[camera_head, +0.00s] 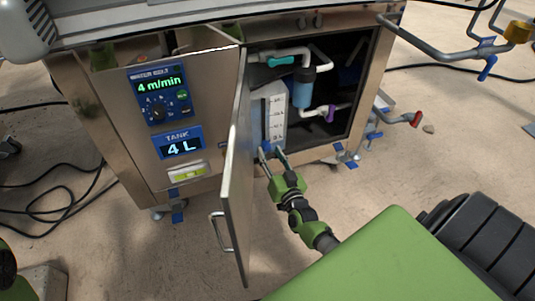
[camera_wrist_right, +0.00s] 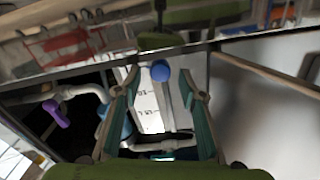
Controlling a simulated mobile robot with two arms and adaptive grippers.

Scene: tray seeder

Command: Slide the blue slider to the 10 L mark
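The blue slider's round knob (camera_wrist_right: 160,71) shows in the right wrist view in front of a white scale panel (camera_wrist_right: 148,112) with small marks. The panel also shows in the head view (camera_head: 278,108), inside the open cabinet. My right gripper (camera_head: 272,155) reaches the cabinet opening at the panel's lower end. In the right wrist view its two teal fingers (camera_wrist_right: 160,76) are open on either side of the knob, with a gap on both sides. The tank display (camera_head: 181,145) reads 4 L.
The open cabinet door (camera_head: 238,185) stands just left of my right gripper, with a handle (camera_head: 222,232). Pipes, a blue cylinder (camera_head: 303,88) and a purple valve handle (camera_head: 331,113) lie right of the panel. A teal handle (camera_head: 281,61) is above it.

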